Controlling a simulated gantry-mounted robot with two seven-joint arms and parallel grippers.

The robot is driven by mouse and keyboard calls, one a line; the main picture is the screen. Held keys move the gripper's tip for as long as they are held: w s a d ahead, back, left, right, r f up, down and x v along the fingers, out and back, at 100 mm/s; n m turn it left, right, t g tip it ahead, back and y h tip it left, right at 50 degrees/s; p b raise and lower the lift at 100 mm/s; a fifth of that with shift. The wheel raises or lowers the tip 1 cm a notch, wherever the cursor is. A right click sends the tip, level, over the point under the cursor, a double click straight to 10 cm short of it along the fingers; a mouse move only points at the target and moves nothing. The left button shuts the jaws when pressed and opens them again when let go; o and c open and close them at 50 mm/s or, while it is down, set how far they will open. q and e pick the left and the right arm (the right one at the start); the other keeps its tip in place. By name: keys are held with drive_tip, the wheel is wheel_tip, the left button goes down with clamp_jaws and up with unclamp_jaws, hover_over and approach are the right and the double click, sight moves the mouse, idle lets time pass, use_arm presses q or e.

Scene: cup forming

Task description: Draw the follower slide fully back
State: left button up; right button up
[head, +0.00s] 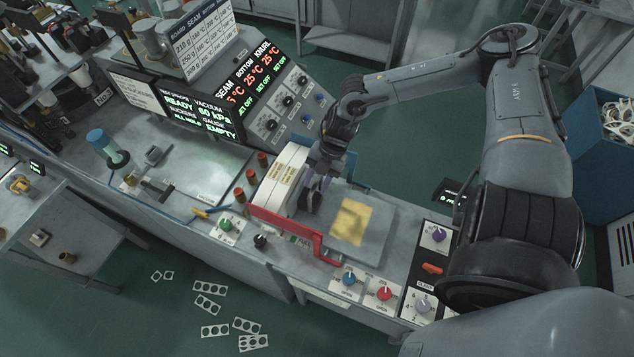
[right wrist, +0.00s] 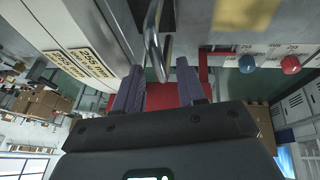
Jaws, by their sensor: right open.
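My right gripper (head: 314,190) reaches down over the bench beside a pale housing (head: 283,178) with yellow labels. In the right wrist view its two purple-grey fingers (right wrist: 159,72) are apart. A bent metal handle (right wrist: 154,38) hangs in line with the gap between them. I cannot tell whether the fingers touch it, and nothing is gripped. The handle seems to belong to the follower slide, but the slide's body is not clearly seen; in the head view the gripper hides that spot. My left gripper is in neither view.
A red guard (head: 290,232) runs along the bench front. A grey plate (head: 378,232) with a yellow patch (head: 351,222) lies right of the gripper. Blue (head: 348,279) and red (head: 384,293) knobs stand in front. Red-capped posts (head: 251,177) stand left of the housing.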

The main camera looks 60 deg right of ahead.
clamp_jaws()
idle(0.3)
